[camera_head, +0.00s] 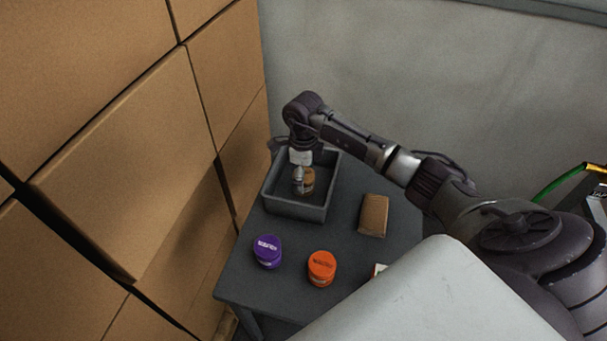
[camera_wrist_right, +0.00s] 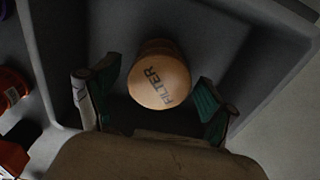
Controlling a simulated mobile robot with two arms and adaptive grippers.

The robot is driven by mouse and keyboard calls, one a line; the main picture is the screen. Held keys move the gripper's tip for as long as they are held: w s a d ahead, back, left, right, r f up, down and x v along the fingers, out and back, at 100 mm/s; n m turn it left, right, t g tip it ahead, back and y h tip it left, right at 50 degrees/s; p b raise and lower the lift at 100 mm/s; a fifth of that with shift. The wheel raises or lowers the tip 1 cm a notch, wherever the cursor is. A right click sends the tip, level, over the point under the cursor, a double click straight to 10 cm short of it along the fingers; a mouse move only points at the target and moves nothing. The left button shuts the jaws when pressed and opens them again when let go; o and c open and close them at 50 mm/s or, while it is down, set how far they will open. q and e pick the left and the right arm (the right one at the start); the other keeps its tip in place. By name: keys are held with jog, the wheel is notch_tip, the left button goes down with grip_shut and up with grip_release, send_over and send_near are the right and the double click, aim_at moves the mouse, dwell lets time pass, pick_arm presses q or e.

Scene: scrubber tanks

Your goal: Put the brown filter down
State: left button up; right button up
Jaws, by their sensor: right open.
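The brown filter (camera_head: 307,181) is a short round canister inside the grey bin (camera_head: 296,209) on the table. In the right wrist view the brown filter (camera_wrist_right: 160,82) shows its tan lid with the word FILTER, and it stands on the bin floor. My right gripper (camera_head: 301,178) reaches down into the bin at the filter. In the right wrist view my right gripper (camera_wrist_right: 155,105) is open, with one green-padded finger on each side of the filter and gaps between. My left gripper is not in view.
A purple canister (camera_head: 267,251) and an orange canister (camera_head: 322,268) stand on the dark table (camera_head: 245,289) in front of the bin. A brown block (camera_head: 373,215) lies right of the bin. Stacked cardboard boxes (camera_head: 130,150) rise close on the left; a grey wall is behind.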

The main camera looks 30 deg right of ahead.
jog(key=shift+r, duration=0.1)
notch_tip(320, 180, up, 12)
jog(key=b, duration=0.3)
jog(key=shift+s, duration=0.1)
dwell(0.3)
